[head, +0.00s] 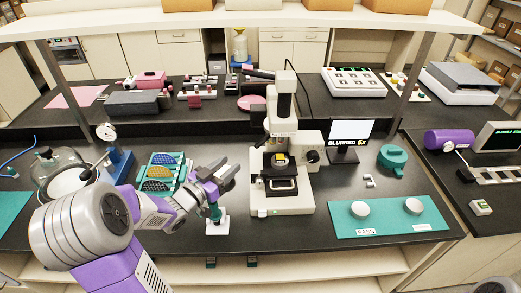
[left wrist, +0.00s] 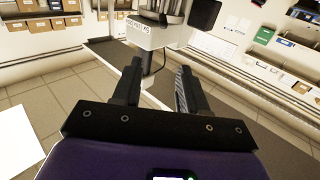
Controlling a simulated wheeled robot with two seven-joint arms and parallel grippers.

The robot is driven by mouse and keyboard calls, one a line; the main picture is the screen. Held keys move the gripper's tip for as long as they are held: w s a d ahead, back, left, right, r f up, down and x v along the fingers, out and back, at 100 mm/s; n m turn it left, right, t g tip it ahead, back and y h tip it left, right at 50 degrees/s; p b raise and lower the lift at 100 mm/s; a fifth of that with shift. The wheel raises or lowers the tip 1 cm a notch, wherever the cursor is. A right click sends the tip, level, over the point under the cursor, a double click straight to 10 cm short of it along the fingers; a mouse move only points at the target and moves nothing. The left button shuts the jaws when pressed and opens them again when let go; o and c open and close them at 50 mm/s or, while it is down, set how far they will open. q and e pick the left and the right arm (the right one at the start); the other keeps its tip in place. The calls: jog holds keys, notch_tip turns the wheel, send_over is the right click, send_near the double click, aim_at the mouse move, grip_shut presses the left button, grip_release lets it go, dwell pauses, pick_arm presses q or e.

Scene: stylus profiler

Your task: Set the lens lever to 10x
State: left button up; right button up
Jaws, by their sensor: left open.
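The stylus profiler (head: 284,150) is a white upright instrument in the middle of the dark bench. A yellow-topped piece (head: 280,159) sits on its black stage, and a black knob (head: 312,156) is on its right side. I cannot make out the lens lever. The small monitor (head: 350,135) to its right reads "BLURRED 5X". My left gripper (head: 222,176) is to the left of the profiler, apart from it. In the left wrist view its two black fingers (left wrist: 155,90) are spread with nothing between them. A white instrument part (left wrist: 150,32) shows beyond them.
A small white stand with a green-handled tool (head: 216,220) is just below my left gripper. A tray of wafers (head: 160,172) lies to the left. A teal mat (head: 388,217) with two round pieces lies at the right, and a teal round object (head: 392,157) sits behind it.

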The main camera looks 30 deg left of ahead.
aim_at(255, 147)
pick_arm(q)
jog(key=w, duration=0.4)
jog(key=w+d+f, duration=0.1)
jog(key=w, duration=0.4)
jog(key=w+d+f, duration=0.1)
jog(key=w, duration=0.3)
jog(key=shift+w, duration=0.3)
jog(key=shift+c, duration=0.3)
jog(key=shift+a, duration=0.1)
grip_shut()
